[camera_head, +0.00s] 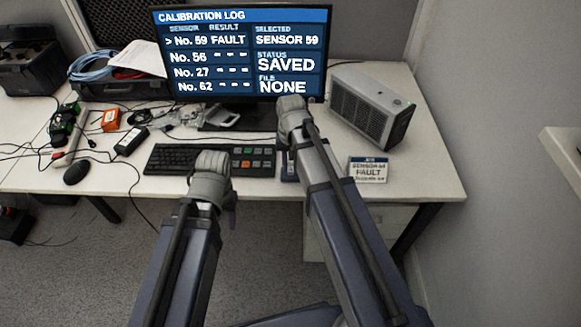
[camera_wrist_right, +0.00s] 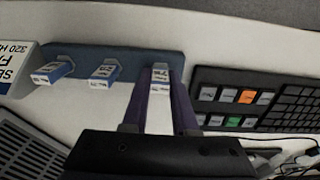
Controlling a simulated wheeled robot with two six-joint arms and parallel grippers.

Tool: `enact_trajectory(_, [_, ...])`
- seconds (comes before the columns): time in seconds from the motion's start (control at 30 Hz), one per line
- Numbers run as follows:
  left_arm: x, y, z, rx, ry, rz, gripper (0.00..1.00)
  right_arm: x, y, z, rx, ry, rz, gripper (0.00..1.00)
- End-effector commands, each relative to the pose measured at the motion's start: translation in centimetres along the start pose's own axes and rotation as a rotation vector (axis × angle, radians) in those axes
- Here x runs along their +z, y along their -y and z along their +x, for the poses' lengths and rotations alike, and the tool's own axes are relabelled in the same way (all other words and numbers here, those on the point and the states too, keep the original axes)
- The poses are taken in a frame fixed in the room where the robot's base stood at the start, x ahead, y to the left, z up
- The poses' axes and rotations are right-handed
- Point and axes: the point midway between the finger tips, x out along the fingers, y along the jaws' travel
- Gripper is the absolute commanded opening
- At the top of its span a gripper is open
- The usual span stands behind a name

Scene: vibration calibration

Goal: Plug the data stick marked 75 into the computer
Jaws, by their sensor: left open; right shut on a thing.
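My right gripper (camera_wrist_right: 160,85) is shut on a data stick with a white label (camera_wrist_right: 160,112) at the right end of a blue holder (camera_wrist_right: 115,62). The label is turned and partly hidden; a 7 seems to show, but I cannot read all of it. Two other labelled sticks (camera_wrist_right: 104,75) (camera_wrist_right: 50,73) sit apart along the holder, their marks unclear. In the head view my right arm hides most of the holder. The computer (camera_head: 362,112), a grey box with a grille, stands right of the monitor. My left gripper (camera_head: 212,170) is open and empty before the keyboard.
The monitor (camera_head: 240,55) reads SENSOR 59, SAVED, FILE NONE. A keyboard (camera_head: 170,160) with coloured keys lies in front of it. A fault card (camera_head: 368,170) stands near the front edge. Cables, an orange box (camera_head: 110,120) and a mouse (camera_head: 76,173) clutter the left side.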

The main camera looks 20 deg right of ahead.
Motion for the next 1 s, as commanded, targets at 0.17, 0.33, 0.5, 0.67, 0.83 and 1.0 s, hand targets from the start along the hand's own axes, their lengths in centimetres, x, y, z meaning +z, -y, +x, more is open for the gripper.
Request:
enact_trajectory(0.17, [0.00,0.00,-0.01,0.000,0.000,0.000,0.50,0.00,0.00,-0.01,0.000,0.000,0.000,0.00])
enact_trajectory(0.33, [0.01,0.02,-0.21,0.000,0.000,0.000,0.50,0.00,0.00,-0.21,0.000,0.000,0.000,0.00])
enact_trajectory(0.5, [0.03,0.05,-0.50,0.000,0.000,0.000,0.50,-0.01,0.00,-0.51,0.000,0.000,0.000,0.00])
enact_trajectory(0.67, [0.03,0.05,-0.52,0.000,0.000,0.000,0.50,-0.01,0.00,-0.52,0.000,0.000,0.000,0.00])
enact_trajectory(0.83, [0.03,0.05,-0.52,0.000,0.000,0.000,0.50,-0.01,0.00,-0.52,0.000,0.000,0.000,0.00])
enact_trajectory(1.0, [0.04,0.07,-0.73,0.000,0.000,0.000,0.50,-0.01,0.00,-0.73,0.000,0.000,0.000,0.00])
